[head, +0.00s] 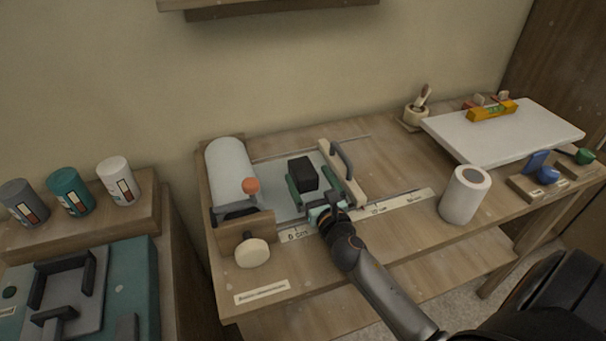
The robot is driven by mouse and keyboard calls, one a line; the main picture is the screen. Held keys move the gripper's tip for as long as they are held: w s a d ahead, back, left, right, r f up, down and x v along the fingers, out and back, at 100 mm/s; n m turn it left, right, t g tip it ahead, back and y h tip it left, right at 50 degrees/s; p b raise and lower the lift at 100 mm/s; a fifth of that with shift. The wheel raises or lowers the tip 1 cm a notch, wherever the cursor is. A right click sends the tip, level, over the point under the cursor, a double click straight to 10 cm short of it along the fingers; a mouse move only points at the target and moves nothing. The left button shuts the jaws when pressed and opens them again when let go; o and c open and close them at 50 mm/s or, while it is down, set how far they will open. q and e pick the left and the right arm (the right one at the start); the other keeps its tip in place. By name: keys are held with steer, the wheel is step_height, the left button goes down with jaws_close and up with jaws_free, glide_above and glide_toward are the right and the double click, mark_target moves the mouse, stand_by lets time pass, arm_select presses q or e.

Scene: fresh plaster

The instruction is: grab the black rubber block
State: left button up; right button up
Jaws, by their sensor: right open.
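My left gripper does not show.
A white roller (231,172) with a cream knob (252,253) is left of the block. A paper roll (465,194) stands right of my arm. A white board (502,131) bears a yellow level (492,111). Three cans (118,181) stand on the left shelf.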

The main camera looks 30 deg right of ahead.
steer(key=shift+x, duration=0.95)
steer(key=shift+a, duration=0.1)
jaws_close()
